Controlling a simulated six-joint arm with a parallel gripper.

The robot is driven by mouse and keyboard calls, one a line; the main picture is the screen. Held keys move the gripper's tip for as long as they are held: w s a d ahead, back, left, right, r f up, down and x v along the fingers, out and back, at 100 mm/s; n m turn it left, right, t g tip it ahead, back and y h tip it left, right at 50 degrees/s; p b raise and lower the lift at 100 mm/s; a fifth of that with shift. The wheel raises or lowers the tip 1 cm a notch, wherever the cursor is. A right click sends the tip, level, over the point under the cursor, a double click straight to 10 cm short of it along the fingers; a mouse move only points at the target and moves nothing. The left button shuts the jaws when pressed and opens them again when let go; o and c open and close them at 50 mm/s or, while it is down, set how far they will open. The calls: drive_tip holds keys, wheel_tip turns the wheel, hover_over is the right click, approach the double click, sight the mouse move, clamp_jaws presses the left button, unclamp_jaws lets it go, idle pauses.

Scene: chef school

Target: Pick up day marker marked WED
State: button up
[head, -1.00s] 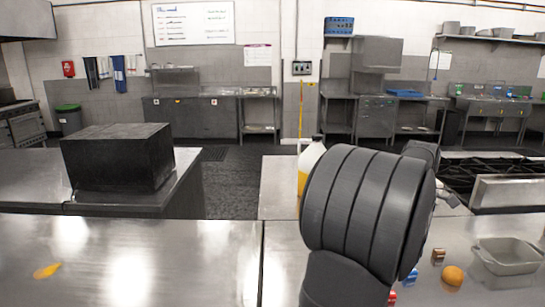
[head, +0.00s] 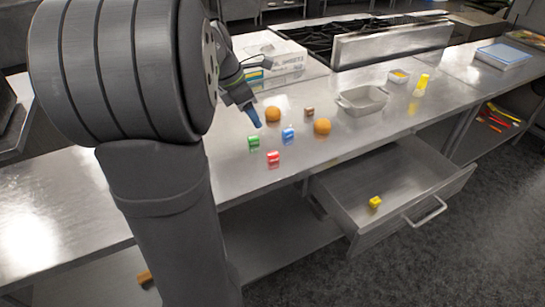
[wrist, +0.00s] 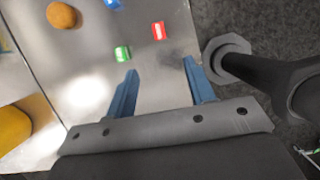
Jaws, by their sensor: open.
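Several small coloured day markers are in view, but their lettering is too small to read, so I cannot tell which is WED. In the head view, green (head: 253,142), red (head: 273,158), blue (head: 288,134) and brown (head: 309,112) markers sit on the steel counter. A yellow marker (head: 375,202) lies in the open drawer (head: 410,190). The wrist view shows the green (wrist: 122,54), red (wrist: 158,31) and part of the blue marker (wrist: 112,4) beyond the fingertips. My gripper (wrist: 159,64) is open and empty; its blue fingertip (head: 252,113) shows above the counter.
Two orange fruits (head: 273,114) (head: 322,127) sit among the markers. A grey tray (head: 363,101), a small container (head: 399,76) and a yellow cup-like item (head: 421,85) stand farther right. A white box (head: 275,55) is behind. The open drawer juts out in front.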

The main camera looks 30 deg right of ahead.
hover_over(272, 154)
drive_tip(key=a, duration=0.2)
wheel_tip(272, 154, down, 11)
drive_tip(key=shift+f, duration=0.1)
drive_tip(key=shift+x, duration=2.75)
drive_tip(key=shift+w+a, duration=0.15)
drive_tip(key=shift+c, duration=0.2)
drive_tip(key=c, duration=1)
